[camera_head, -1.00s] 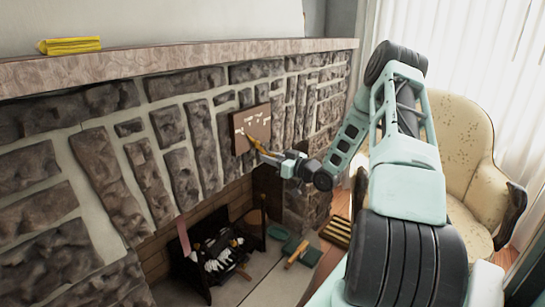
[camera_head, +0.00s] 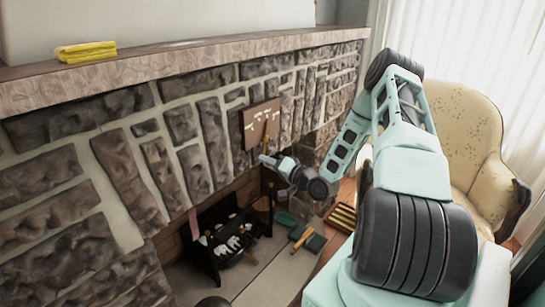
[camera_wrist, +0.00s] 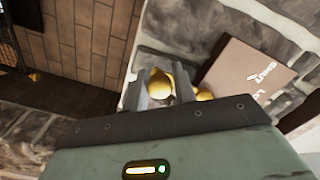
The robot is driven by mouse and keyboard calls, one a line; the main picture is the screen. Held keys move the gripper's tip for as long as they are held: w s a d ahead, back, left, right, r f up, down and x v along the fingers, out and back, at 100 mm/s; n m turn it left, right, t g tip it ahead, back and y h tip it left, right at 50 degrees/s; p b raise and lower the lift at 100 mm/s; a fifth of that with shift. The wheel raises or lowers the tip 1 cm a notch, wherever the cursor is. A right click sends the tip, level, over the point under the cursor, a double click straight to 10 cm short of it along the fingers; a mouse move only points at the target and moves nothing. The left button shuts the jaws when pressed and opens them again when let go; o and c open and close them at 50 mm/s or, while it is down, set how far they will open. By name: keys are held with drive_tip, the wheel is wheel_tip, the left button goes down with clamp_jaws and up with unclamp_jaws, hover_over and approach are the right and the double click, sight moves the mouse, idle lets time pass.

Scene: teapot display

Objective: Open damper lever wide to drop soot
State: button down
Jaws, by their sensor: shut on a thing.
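The damper lever (camera_head: 266,134) is a thin brass bar in front of a brown plate (camera_head: 253,118) with white lettering, on the stone fireplace face. It hangs close to vertical. My gripper (camera_head: 266,160) is at its lower end. In the wrist view, a round brass knob (camera_wrist: 159,84) sits between the two grey fingers of my gripper (camera_wrist: 160,90), which are shut on it. A second brass part (camera_wrist: 203,94) shows right of the fingers, beside the plate (camera_wrist: 246,76). The lettering is only partly readable. The gripper body hides part of the lever.
The firebox below holds a dark grate (camera_head: 228,240) with pale pieces in it. A green-headed brush (camera_head: 307,238) and a slatted wooden item (camera_head: 342,217) lie on the floor to its right. A cream armchair (camera_head: 460,130) stands right of my arm. A yellow bundle (camera_head: 86,52) lies on the mantel.

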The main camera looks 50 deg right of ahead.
drive_tip(key=a+m+p, duration=0.1)
drive_tip(key=m, duration=0.1)
drive_tip(key=a+r+m+p, duration=0.1)
drive_tip(key=shift+s+r+m, duration=0.1)
drive_tip(key=shift+m, duration=0.3)
drive_tip(key=shift+s+a+r+m+p, duration=0.1)
drive_tip(key=shift+a+r+m+p, duration=0.25)
drive_tip(key=shift+m, duration=0.45)
drive_tip(key=shift+a+r+m+p, duration=0.2)
drive_tip(key=shift+a+m+p, duration=0.15)
drive_tip(key=shift+m, duration=0.45)
drive_tip(key=c, duration=1.2)
unclamp_jaws()
drive_tip(key=shift+c, duration=0.2)
drive_tip(key=shift+a, duration=0.1)
drive_tip(key=shift+s, duration=0.1)
drive_tip(key=s+d+b, duration=0.1)
drive_tip(key=s, duration=1.6)
drive_tip(key=shift+d, duration=0.15)
